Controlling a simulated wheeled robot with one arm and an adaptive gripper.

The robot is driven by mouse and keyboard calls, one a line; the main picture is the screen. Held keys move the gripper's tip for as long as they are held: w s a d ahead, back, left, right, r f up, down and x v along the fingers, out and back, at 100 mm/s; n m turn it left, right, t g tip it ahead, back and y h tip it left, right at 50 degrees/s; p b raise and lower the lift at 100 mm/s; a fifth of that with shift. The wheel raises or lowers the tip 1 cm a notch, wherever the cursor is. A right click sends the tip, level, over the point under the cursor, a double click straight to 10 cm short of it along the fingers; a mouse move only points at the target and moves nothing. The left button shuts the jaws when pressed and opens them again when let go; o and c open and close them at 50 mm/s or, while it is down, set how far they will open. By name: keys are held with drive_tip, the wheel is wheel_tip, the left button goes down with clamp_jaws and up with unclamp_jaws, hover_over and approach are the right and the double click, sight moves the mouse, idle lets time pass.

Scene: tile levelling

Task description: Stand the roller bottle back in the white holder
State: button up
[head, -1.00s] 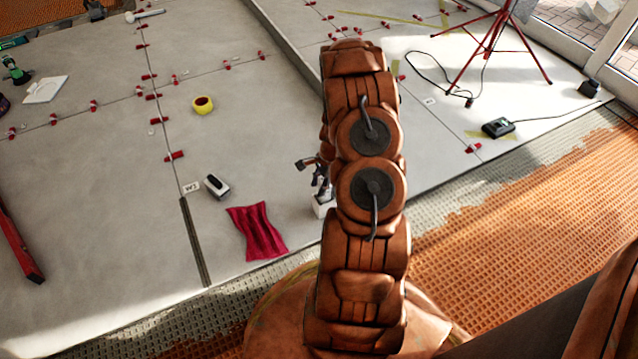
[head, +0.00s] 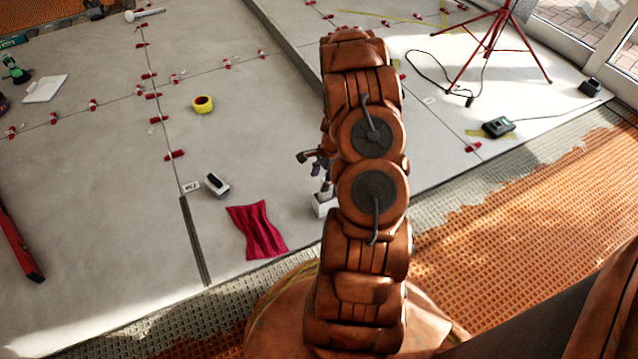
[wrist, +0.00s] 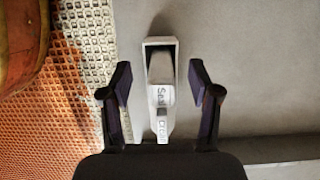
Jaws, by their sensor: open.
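The white holder (head: 322,208) stands on the grey tiles beside my arm in the head view. A pale upright shape, which looks like the roller bottle (head: 328,188), rises from it, partly hidden by my arm. In the wrist view a long white bottle-like thing (wrist: 160,95) lettered "Seal" and "grout" lies between my fingers, with a gap on both sides. Where bottle ends and holder begins is hard to tell there. My gripper (wrist: 161,82) is open and touches nothing visible. Its dark fingers also show in the head view, above the holder.
A crumpled red cloth (head: 257,230) and a small white-and-black device (head: 217,184) lie left of the holder. A yellow tape roll (head: 202,104) is farther back. A red tripod (head: 492,45) stands back right. Orange matting (head: 530,220) borders the tiles.

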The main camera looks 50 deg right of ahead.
drive_tip(key=w+p+v, duration=0.1)
drive_tip(key=p+v, duration=0.2)
drive_tip(key=v, duration=0.7)
drive_tip(key=s+a+r+n+g, duration=0.1)
drive_tip(key=s+a+r+n, duration=0.3)
drive_tip(key=a+r, duration=0.7)
drive_tip(key=s+a+r+n+g, duration=0.1)
drive_tip(key=a+r+n+g, duration=0.1)
drive_tip(key=a+r+n, duration=0.8)
drive_tip(key=s+a+r+n+h, duration=0.1)
drive_tip(key=s+a+r+n, duration=0.2)
drive_tip(key=s+a, duration=0.4)
drive_tip(key=s+a+r+n+g+h, duration=0.1)
drive_tip(key=s+a+r+n, duration=0.2)
drive_tip(key=s, duration=1)
drive_tip(key=a+n, duration=0.2)
drive_tip(key=a, duration=0.2)
drive_tip(key=shift+r+g+h, duration=0.3)
drive_tip(key=shift+r+h, duration=0.1)
drive_tip(key=shift+s, duration=0.1)
